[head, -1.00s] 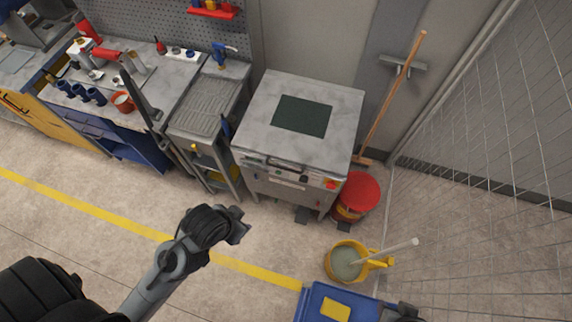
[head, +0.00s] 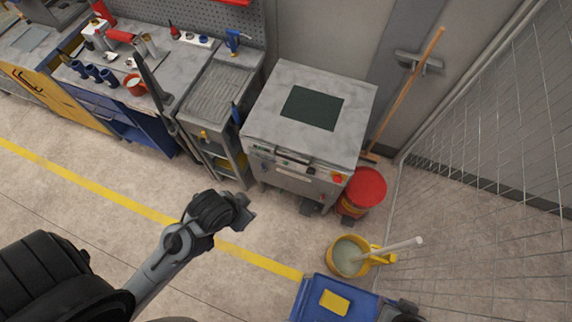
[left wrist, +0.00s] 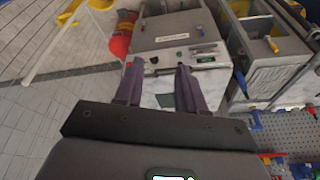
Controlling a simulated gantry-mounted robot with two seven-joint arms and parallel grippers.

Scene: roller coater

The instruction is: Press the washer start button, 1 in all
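The washer is a grey metal cabinet (head: 265,120) with a dark square panel on its top, against the back wall in the head view. Its front carries a handle, small dark controls and a red button (head: 337,178) on the right. The start button cannot be told apart for sure. The washer front also shows in the left wrist view (left wrist: 170,38), beyond the fingers. My left gripper (head: 247,212) is in front of the washer and apart from it. Its two fingers (left wrist: 160,75) are spread and empty. A dark part at the bottom edge seems to be my right arm; its fingers cannot be made out.
A red-lidded bin (head: 366,187) stands right of the washer, a broom (head: 405,90) behind it. A yellow mop bucket (head: 350,257) and a blue cart (head: 312,297) are nearer. A sink unit (head: 207,95) stands left, a mesh fence (head: 480,130) right. Floor before the washer is clear.

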